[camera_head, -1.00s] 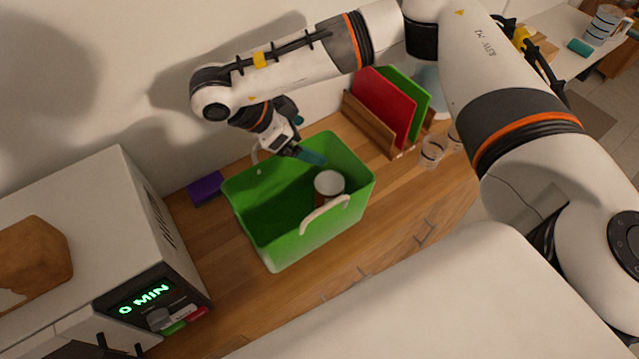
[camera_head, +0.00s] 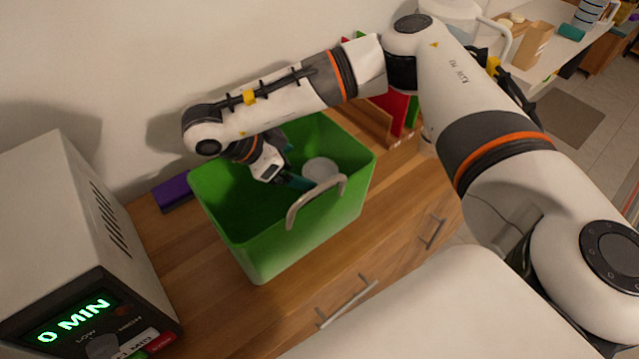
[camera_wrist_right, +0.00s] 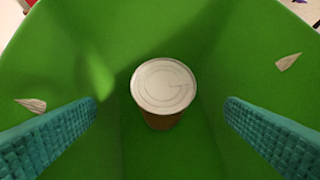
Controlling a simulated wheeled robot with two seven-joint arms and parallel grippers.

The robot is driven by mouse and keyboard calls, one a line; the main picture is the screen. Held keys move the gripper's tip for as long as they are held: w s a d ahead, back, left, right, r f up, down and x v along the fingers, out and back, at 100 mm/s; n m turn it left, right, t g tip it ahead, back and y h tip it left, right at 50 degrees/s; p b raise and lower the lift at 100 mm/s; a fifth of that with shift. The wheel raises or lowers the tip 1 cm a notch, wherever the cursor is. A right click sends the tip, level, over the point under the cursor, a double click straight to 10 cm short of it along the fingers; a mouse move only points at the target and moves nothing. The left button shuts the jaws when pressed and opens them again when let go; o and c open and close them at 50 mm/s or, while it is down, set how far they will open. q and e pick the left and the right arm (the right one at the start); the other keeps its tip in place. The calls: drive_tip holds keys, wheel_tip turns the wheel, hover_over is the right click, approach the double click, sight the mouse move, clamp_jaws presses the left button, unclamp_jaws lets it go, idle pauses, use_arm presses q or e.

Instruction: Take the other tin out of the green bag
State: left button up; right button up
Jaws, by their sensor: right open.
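A green bag (camera_head: 300,235) with pale handles stands on the wooden counter. One tin (camera_head: 320,169) with a silvery lid is inside it, toward the right side. In the right wrist view the tin (camera_wrist_right: 163,88) stands upright on the bag's floor, its lid facing me and its brownish side partly showing. My right gripper (camera_head: 297,181) reaches down into the bag, just left of the tin. In the right wrist view its two teal fingers (camera_wrist_right: 160,115) are wide apart, with the tin beyond and between them, and nothing is held. My left gripper is not in view.
A microwave (camera_head: 75,240) showing "0 MIN" stands at the left. A purple block (camera_head: 173,193) lies behind the bag's left side. A wooden rack (camera_head: 368,118) with red and green boards is right of the bag, close to my right arm. Bare counter lies in front of the bag.

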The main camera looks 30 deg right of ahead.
sight(313, 172)
drive_tip(key=x, duration=0.5)
drive_tip(key=shift+r, duration=0.1)
drive_tip(key=x, duration=0.5)
drive_tip(key=shift+s+d+p, duration=0.25)
drive_tip(key=shift+p, duration=0.05)
drive_tip(key=shift+a, duration=0.1)
drive_tip(key=shift+c, duration=0.7)
drive_tip(key=c, duration=1.2)
drive_tip(key=shift+c, duration=0.2)
drive_tip(key=shift+w, duration=0.1)
